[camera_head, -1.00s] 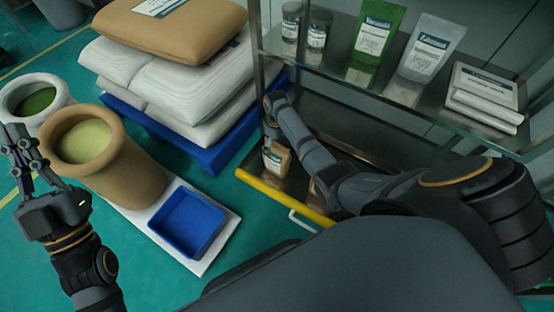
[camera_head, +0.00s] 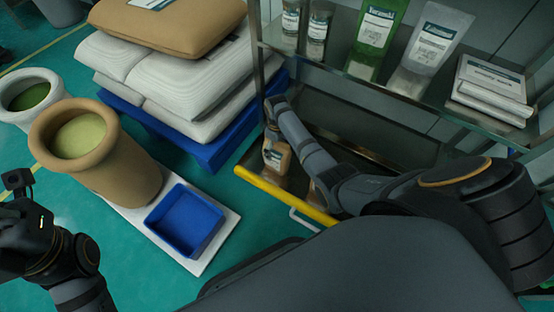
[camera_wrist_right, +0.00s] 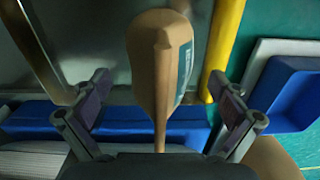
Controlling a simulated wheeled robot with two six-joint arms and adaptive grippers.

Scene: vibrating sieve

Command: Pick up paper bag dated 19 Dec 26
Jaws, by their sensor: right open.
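A brown paper bag (camera_head: 277,155) with a white and teal label stands on the lower shelf of the metal rack. Its date cannot be read. In the right wrist view the bag (camera_wrist_right: 160,60) is seen edge-on, between the two spread fingers of my right gripper (camera_wrist_right: 160,84), with a gap on both sides. In the head view my right gripper (camera_head: 274,128) is at the bag and partly hidden by its own wrist. My left gripper (camera_head: 18,185) is at the left edge, partly cut off, and its fingers do not show clearly.
A yellow rail (camera_head: 285,195) runs along the shelf's front. The upper shelf holds jars, a green pouch (camera_head: 377,35), a silver pouch (camera_head: 432,42) and white packets (camera_head: 490,85). Stacked sacks (camera_head: 185,75) on a blue pallet (camera_head: 215,150), a blue tray (camera_head: 185,222) and brown barrel (camera_head: 120,170) stand left.

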